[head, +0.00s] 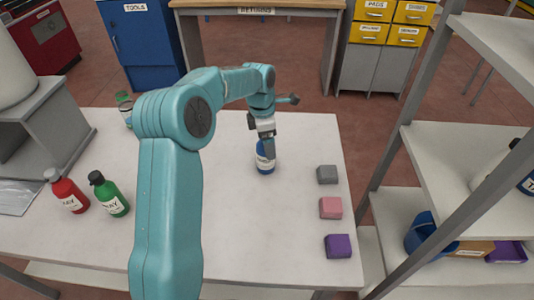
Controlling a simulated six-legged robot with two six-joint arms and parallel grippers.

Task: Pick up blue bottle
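The blue bottle (264,164) with a white label stands on the white table (225,220), right of the table's middle. My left arm comes in from the lower left. Its gripper (267,148) points down right at the bottle, and its fingers overlap the bottle's upper part, hiding the cap. I cannot tell whether the fingers touch the bottle or are closed on it. My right gripper is not in view.
A red bottle (68,192) and a green bottle (109,194) stand at the left. Grey (327,174), pink (330,208) and purple (338,246) blocks line the right edge. A green-capped container (124,107) stands behind my arm. A shelf rack (450,170) is at the right.

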